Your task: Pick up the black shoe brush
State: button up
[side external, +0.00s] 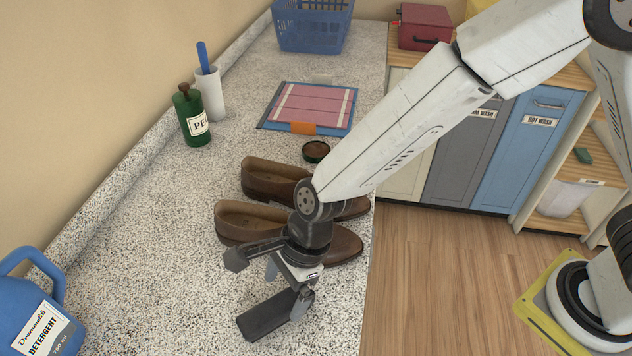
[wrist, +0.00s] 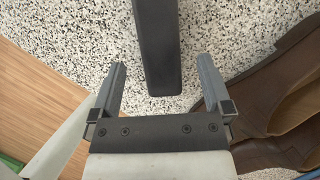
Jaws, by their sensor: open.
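The black shoe brush (side external: 266,319) is a long dark block near the counter's front right edge in the side external view. In the wrist view the brush (wrist: 158,45) runs down from the top edge, and its near end shows between the two fingers. My gripper (side external: 287,284) is open and points down at the brush's right end. In the wrist view my gripper (wrist: 161,65) has a finger on each side of the brush, with a gap of speckled counter on both sides. I cannot tell how far the fingertips are above the counter.
Brown shoes (side external: 240,221) lie just behind my gripper; one (wrist: 265,110) is close to the right finger in the wrist view. A polish tin (side external: 316,151), green bottle (side external: 193,119) and blue detergent jug (side external: 30,310) stand farther off. The counter (side external: 170,260) left of the brush is clear.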

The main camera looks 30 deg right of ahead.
aim_at(277, 305)
jog(key=shift+a+f, duration=0.1)
jog(key=shift+f, duration=0.15)
jog(key=shift+x, duration=2.5)
grip_shut()
jog(key=shift+r, duration=0.15)
